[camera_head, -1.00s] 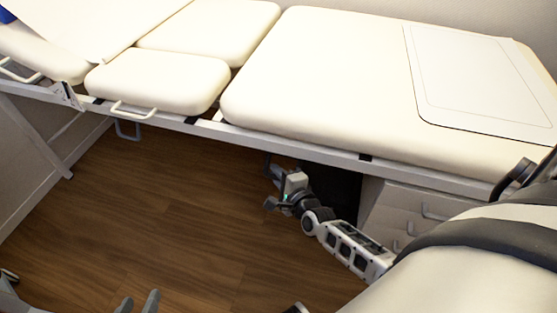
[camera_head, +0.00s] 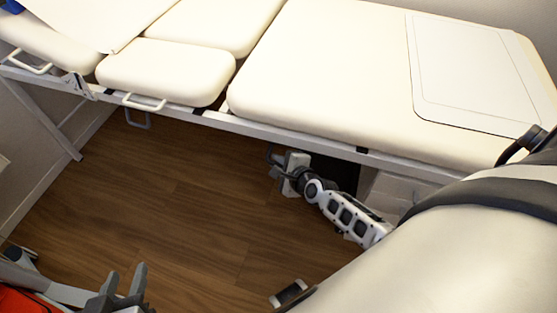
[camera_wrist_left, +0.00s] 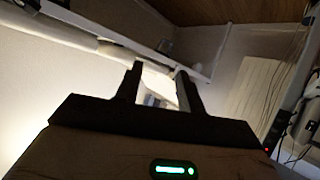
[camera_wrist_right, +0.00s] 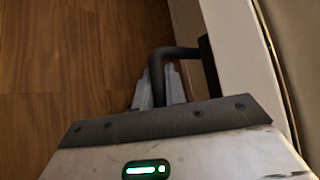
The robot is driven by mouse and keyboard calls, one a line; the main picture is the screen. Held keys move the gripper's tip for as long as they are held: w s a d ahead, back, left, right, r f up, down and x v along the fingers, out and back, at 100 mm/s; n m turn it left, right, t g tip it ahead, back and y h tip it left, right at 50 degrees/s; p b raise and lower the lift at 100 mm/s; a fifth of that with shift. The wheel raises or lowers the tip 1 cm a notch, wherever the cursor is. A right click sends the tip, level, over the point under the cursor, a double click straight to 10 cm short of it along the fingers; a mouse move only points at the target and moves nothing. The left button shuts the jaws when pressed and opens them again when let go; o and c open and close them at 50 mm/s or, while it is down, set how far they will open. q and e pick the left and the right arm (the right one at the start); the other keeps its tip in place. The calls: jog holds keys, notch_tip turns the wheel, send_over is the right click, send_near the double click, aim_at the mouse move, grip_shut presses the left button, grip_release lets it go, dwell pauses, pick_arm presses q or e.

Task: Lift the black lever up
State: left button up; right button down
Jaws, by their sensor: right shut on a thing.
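The black lever (camera_wrist_right: 157,68) is a bent dark bar at the side of the bed's pale frame in the right wrist view. It also shows as a small dark hook (camera_head: 269,153) under the bed rail in the head view. My right gripper (camera_wrist_right: 163,80) is shut on the lever, with its fingers either side of the bar; it sits just below the rail in the head view (camera_head: 276,174). My left gripper (camera_head: 127,272) is open and empty, low at the left over the floor. Its spread fingers also show in the left wrist view (camera_wrist_left: 160,72).
The cream padded bed (camera_head: 330,75) spans the top, with a pale rail (camera_head: 300,141) along its near edge. Drawers (camera_head: 385,195) stand right of my right gripper. The wooden floor (camera_head: 170,190) is clear.

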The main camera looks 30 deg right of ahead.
jog(key=shift+a, duration=0.1)
jog(key=c, duration=1.7)
grip_release()
jog(key=shift+s+r, duration=0.2)
pick_arm(q)
jog(key=r+p, duration=0.1)
jog(key=p, duration=0.3)
jog(key=shift+r, duration=0.15)
pick_arm(e)
jog(key=v, duration=1.5)
jog(key=shift+s, duration=0.15)
pick_arm(q)
jog(key=shift+a+r, duration=0.1)
jog(key=shift+r, duration=0.05)
